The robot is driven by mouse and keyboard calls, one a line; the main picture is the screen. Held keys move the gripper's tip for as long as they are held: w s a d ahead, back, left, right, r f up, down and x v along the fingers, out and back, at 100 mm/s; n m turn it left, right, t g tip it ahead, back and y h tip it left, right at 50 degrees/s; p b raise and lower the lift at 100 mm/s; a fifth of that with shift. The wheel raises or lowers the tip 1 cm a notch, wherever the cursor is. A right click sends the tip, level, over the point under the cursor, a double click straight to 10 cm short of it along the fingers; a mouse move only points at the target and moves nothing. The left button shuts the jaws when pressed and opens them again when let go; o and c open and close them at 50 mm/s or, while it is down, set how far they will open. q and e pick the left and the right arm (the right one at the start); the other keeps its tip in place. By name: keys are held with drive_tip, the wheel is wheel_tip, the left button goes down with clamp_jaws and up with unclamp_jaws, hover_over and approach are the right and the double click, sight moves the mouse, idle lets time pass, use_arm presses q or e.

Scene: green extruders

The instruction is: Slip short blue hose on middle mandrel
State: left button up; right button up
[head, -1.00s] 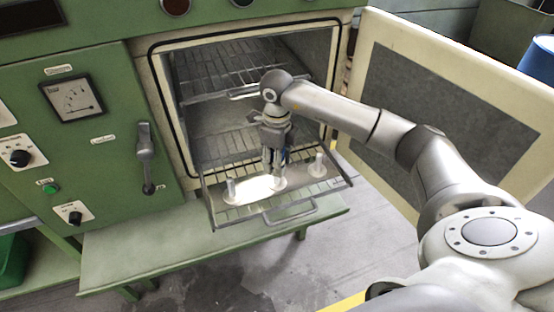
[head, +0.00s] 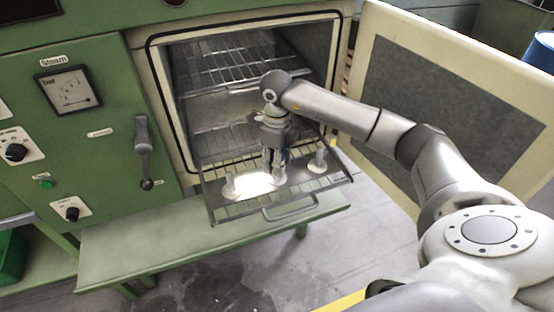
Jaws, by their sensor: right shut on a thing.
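Three pale mandrels stand in a row on the pulled-out oven tray: the left mandrel (head: 230,186), the middle mandrel (head: 279,175) and the right mandrel (head: 319,162). My right gripper (head: 274,160) points down at the middle mandrel. It is shut on the short blue hose (head: 285,155), of which only a thin blue strip shows beside the fingers. The hose is at the middle mandrel, but the fingers hide whether it is around it or just above it. My left gripper is not in view.
The wire tray (head: 290,211) sticks out of the open oven (head: 235,90), above a green bench (head: 150,245). The oven door (head: 445,110) stands open at the right, behind my right arm. A lever (head: 144,155) is on the green panel at left.

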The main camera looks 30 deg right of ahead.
drive_tip(key=shift+f+b, duration=0.75)
drive_tip(key=shift+f, duration=0.3)
drive_tip(key=o, duration=1.2)
drive_tip(key=shift+o, duration=0.2)
wheel_tip(320, 180, up, 12)
drive_tip(key=shift+r, duration=0.1)
